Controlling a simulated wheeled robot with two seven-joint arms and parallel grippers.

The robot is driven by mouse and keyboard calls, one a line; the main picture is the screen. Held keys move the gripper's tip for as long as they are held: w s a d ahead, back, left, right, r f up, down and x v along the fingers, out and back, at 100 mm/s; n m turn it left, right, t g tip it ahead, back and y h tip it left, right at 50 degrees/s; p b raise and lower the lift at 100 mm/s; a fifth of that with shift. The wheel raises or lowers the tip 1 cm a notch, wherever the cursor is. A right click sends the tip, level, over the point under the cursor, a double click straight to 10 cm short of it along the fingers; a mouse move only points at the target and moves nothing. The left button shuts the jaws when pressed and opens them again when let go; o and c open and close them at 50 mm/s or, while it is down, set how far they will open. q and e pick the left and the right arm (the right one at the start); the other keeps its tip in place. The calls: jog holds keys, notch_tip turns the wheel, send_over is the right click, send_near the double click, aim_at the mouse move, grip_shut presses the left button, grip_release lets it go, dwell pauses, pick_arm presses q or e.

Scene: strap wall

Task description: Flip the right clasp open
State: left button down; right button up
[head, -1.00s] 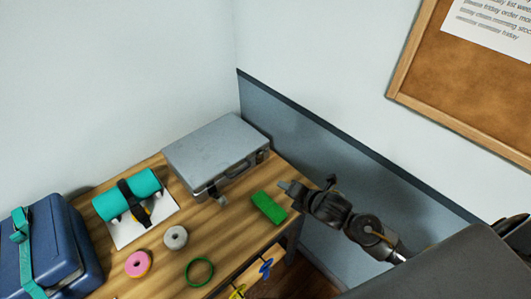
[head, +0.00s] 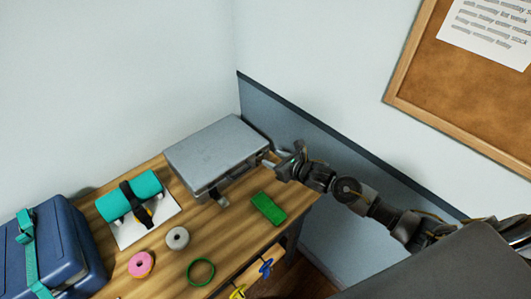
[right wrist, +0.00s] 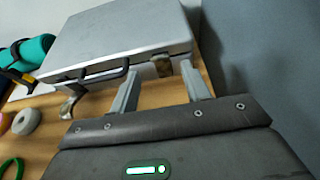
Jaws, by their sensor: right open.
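The grey metal case (head: 214,148) stands closed on the table against the wall. Its right clasp (right wrist: 162,65) is a small brownish piece on the front edge, right of the dark handle (right wrist: 105,71), and looks flat against the case. The left clasp (head: 217,197) sticks outward from the front; it also shows in the right wrist view (right wrist: 72,102). My right gripper (head: 279,160) is open and empty at the case's right front corner. In the right wrist view its fingers (right wrist: 162,82) are spread below and either side of the right clasp, apparently not gripping it. My left gripper is out of view.
A green block (head: 267,208) lies in front of the case, below my right arm. A teal roll (head: 130,196), grey roll (head: 177,237), pink roll (head: 141,264) and green ring (head: 201,271) lie left. A blue wall panel (head: 330,160) stands close on the right.

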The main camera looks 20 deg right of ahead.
aim_at(263, 154)
jog(key=shift+p+x, duration=0.5)
jog(key=shift+x, duration=2.25)
grip_shut()
